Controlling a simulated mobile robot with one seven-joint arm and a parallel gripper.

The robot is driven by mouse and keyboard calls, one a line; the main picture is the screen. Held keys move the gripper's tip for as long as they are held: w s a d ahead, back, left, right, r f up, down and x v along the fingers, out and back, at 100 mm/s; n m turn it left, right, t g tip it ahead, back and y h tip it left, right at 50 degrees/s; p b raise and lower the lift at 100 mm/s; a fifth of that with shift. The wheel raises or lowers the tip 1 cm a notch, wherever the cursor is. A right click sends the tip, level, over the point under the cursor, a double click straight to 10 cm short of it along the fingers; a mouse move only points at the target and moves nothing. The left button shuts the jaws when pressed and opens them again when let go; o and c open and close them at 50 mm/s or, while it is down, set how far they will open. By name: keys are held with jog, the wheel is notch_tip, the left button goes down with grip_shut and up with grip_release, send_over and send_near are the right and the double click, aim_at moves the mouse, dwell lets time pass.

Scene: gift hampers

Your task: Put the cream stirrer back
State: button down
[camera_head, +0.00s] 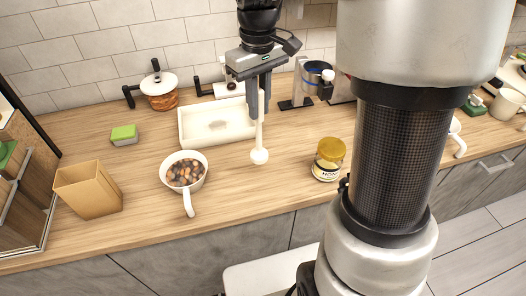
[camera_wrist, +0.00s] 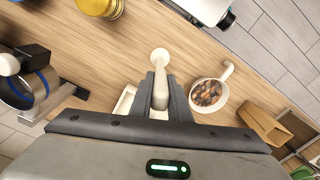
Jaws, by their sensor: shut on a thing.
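My gripper (camera_head: 260,96) is shut on the cream stirrer (camera_head: 259,152), a pale stick with a rounded knob at its lower end. The stirrer hangs roughly upright in front of the right end of a white rectangular tray (camera_head: 187,140). Whether its knob touches the counter is hard to tell. In the wrist view the stirrer (camera_wrist: 160,92) lies between my two fingers, with its knob pointing away from my gripper (camera_wrist: 160,84). The tray also shows partly behind the fingers there (camera_wrist: 124,102).
A cream pan of brown and dark pieces (camera_head: 189,202) stands left of the stirrer, and a yellow-lidded honey jar (camera_head: 328,170) right. A tan box (camera_head: 68,185), green sponge (camera_head: 124,138) and lidded pot (camera_head: 158,102) are further left. A metal holder (camera_head: 300,88) stands behind. Counter between pan and jar is clear.

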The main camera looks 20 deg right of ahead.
aim_at(259, 129)
notch_tip(259, 129, down, 8)
jog(key=shift+r, duration=0.15)
dwell(0.3)
jog(key=c, duration=1.7)
grip_release()
jog(key=shift+f, duration=0.2)
jog(key=shift+o, duration=0.2)
